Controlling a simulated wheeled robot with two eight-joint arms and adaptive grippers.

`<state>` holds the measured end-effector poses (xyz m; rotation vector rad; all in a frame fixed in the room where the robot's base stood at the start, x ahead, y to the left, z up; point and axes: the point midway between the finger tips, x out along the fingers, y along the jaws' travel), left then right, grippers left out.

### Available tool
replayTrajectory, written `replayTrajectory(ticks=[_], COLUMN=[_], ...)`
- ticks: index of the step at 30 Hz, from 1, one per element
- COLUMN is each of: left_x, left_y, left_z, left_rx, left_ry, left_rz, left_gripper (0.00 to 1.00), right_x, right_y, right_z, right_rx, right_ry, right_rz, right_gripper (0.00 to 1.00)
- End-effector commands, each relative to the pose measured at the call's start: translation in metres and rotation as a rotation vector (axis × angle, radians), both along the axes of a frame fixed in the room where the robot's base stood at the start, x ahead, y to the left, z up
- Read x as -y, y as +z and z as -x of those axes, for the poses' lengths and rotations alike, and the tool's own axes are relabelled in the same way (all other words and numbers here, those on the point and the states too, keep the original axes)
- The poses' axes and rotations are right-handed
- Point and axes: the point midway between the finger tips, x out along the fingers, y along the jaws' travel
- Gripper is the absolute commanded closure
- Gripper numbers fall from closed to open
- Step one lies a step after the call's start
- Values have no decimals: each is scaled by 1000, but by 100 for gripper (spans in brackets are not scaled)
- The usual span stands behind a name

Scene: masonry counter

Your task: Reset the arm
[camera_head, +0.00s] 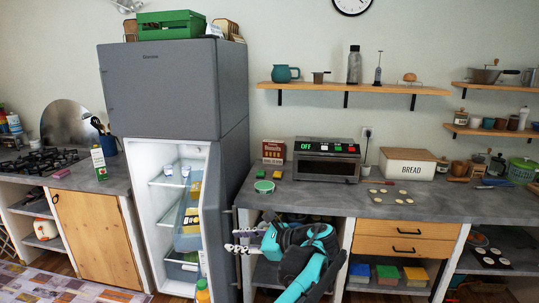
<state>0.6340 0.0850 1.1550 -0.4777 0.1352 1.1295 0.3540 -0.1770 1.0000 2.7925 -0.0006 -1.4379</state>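My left arm, black and teal, comes up from the bottom edge in front of the counter. My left gripper (232,240) points left, and its two pale fingers are spread apart with a gap between them. Nothing is seen held in it. The fingertips overlap the edge of the open lower door (214,225) of the grey fridge (175,90) in the picture. I cannot tell whether they touch it. My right gripper is not in view.
The open fridge shows shelves with containers. The grey counter (330,198) behind the arm carries a toaster oven (326,161), a green bowl (264,187) and a bread box (408,164). Wooden drawers (405,246) are right of the arm.

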Motion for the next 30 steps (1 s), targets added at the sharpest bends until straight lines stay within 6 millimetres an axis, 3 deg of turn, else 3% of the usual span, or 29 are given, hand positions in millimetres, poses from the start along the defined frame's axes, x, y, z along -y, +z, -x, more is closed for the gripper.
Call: replayTrajectory(ticks=[1, 6, 12, 16, 21, 24, 30], left_x=[-18, -73, -109, -115, -108, -102, -94], left_y=[-1, -23, -63, -92, -127, -142, -155], left_z=[10, 59, 138, 190, 245, 264, 279], left_rx=[23, 154, 364, 520, 725, 818, 910], left_ry=[19, 122, 339, 526, 793, 923, 1059], left_rz=[66, 395, 834, 1114, 1443, 1584, 1721], left_gripper=[70, 70, 70, 70, 70, 70, 70], right_x=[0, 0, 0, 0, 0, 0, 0], right_y=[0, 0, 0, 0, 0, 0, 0], right_z=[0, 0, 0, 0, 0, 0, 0], right_rx=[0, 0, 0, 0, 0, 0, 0], right_ry=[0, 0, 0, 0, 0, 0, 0], right_rz=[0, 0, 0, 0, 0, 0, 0], right_gripper=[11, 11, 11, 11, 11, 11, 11])
